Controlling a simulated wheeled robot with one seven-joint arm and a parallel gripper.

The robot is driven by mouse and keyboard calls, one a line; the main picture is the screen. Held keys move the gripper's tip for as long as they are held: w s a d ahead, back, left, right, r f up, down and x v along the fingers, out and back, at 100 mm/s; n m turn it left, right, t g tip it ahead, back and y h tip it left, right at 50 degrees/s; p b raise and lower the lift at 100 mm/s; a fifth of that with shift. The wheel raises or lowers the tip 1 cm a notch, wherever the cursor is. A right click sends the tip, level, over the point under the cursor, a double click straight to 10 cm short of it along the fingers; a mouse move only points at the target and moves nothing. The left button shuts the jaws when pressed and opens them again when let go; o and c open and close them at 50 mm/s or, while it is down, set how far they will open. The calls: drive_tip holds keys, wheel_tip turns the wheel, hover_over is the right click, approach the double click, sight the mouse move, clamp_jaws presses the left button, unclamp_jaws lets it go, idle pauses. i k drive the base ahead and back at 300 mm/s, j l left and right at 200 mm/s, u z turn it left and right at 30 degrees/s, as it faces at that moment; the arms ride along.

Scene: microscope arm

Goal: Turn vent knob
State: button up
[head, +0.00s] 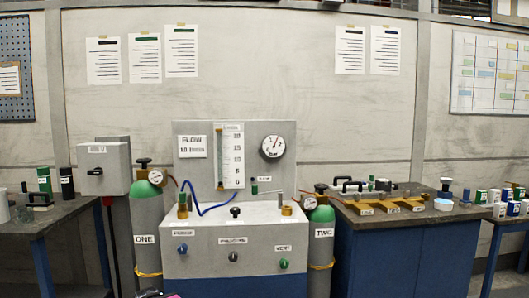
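A grey control panel (207,267) stands in the middle on a blue base. The vent knob (283,264) is the small green knob at the right of its front face, under a label that seems to read VENT. A blue knob (183,249) and a black knob (233,257) sit to its left on the same face. How far the green knob is turned cannot be told. My gripper is not clearly in view; only a small dark and pinkish shape shows at the bottom edge, and I cannot tell what it is.
Green-topped cylinders labelled ONE (147,225) and TWO (321,240) flank the panel. A pressure gauge (272,147) and flow tube (220,158) rise on the backboard. A cluttered bench (405,245) stands right, another table (40,223) left. The space before the vent knob looks clear.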

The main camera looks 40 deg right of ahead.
sight(284, 263)
drive_tip(key=z, duration=1.55)
